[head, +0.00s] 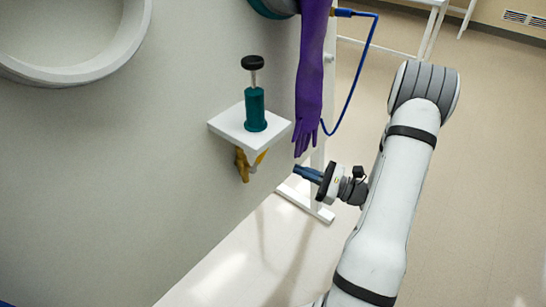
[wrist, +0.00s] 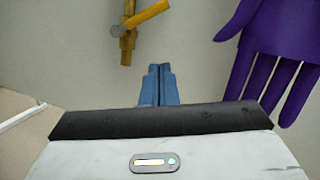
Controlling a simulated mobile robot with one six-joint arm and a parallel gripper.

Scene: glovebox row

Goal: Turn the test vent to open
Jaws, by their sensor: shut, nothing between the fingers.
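The test vent is a yellow valve (head: 243,166) under a small white shelf on the grey wall panel. In the wrist view the yellow valve body (wrist: 128,42) stands upright, and its yellow handle (wrist: 150,14) slants up to the right from a grey pivot. My gripper (head: 298,170) is to the right of the valve in the head view, apart from it. In the wrist view its blue fingers (wrist: 160,72) are together and empty, below the valve in the picture. The shelf hides the valve's top in the head view.
A purple glove (head: 310,85) hangs close above my gripper; it also shows at right in the wrist view (wrist: 275,55). A green cylinder with a black knob (head: 255,108) stands on the white shelf (head: 228,124). A blue hose (head: 352,90) hangs behind the glove.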

